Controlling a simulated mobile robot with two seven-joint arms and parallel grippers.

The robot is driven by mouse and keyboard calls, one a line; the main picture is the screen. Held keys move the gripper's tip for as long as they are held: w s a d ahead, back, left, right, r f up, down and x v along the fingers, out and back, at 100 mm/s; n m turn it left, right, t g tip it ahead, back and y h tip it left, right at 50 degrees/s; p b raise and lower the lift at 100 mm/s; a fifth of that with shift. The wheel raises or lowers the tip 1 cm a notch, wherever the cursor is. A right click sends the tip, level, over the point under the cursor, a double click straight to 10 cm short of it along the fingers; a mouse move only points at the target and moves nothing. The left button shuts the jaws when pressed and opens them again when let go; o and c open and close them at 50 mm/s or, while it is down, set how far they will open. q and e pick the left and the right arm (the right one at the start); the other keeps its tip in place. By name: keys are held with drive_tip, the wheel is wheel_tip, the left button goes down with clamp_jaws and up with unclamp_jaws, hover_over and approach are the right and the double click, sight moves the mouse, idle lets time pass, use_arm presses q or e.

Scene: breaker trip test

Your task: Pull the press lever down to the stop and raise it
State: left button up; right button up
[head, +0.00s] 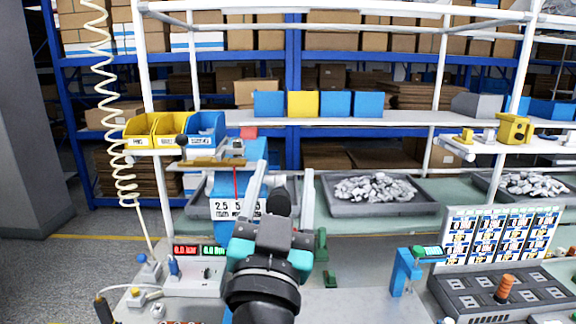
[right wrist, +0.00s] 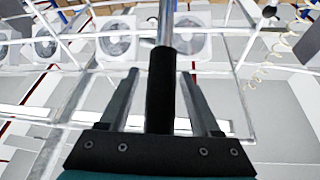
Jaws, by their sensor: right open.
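The press lever's black grip (head: 279,203) is in the middle of the head view, in front of the blue press (head: 230,150). My right gripper (head: 284,172) is open, with one finger on each side of the grip. In the right wrist view the black grip (right wrist: 161,95) runs up between the two fingers (right wrist: 160,76), with a metal rod beyond it. Gaps show on both sides of the grip there. My right wrist hides the lower part of the press. My left gripper is not in view.
A power unit with red and green displays (head: 193,272) stands left of my right arm. A blue fixture (head: 402,270) and a grey panel (head: 500,292) with an orange handle are at right. Grey trays of metal parts (head: 428,205) lie behind. Yellow and blue bins (head: 140,127) sit on the upper left.

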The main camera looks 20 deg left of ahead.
drive_tip(key=shift+s, duration=0.1)
drive_tip(key=shift+c, duration=0.5)
clamp_jaws()
idle(0.9)
